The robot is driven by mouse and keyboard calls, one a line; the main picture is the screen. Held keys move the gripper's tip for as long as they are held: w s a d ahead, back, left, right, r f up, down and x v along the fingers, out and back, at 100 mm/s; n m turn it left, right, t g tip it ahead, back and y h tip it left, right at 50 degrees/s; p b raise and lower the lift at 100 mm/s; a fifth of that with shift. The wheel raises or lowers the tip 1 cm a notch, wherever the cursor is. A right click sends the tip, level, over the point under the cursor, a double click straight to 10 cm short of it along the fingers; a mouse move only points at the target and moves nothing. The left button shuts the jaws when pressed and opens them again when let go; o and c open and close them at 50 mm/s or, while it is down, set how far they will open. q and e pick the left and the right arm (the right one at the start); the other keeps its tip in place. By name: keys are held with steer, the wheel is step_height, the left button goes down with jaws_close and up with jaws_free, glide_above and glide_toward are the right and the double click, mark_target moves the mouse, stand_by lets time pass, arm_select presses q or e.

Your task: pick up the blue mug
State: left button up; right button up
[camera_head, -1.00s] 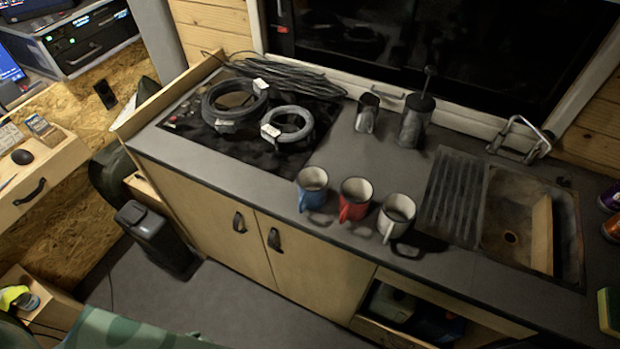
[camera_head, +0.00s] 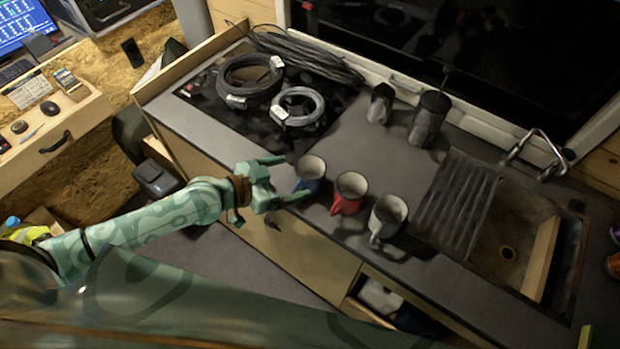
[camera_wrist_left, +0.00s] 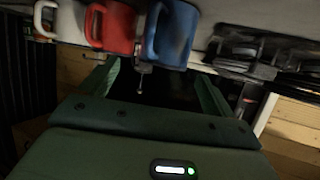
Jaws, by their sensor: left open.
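The blue mug (camera_head: 312,171) stands on the dark counter near its front edge, left-most in a row of three mugs. My left gripper (camera_head: 292,177) is open and empty at the mug's left side. Its fingertips are close to the mug, one toward the back and one toward the front; I cannot tell whether they touch it. My right gripper is not in view.
A red mug (camera_head: 350,187) stands close to the right of the blue one, then a white mug (camera_head: 388,214). Coiled cables (camera_head: 298,107) lie on the hob behind.

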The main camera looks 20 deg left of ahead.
mark_target(321, 167)
arm_select(q)
steer(key=x, duration=0.7)
steer(key=shift+w+a+f+b, duration=0.15)
steer(key=shift+a+b, duration=0.15)
steer(key=shift+b, duration=0.05)
steer(key=c, duration=1.1)
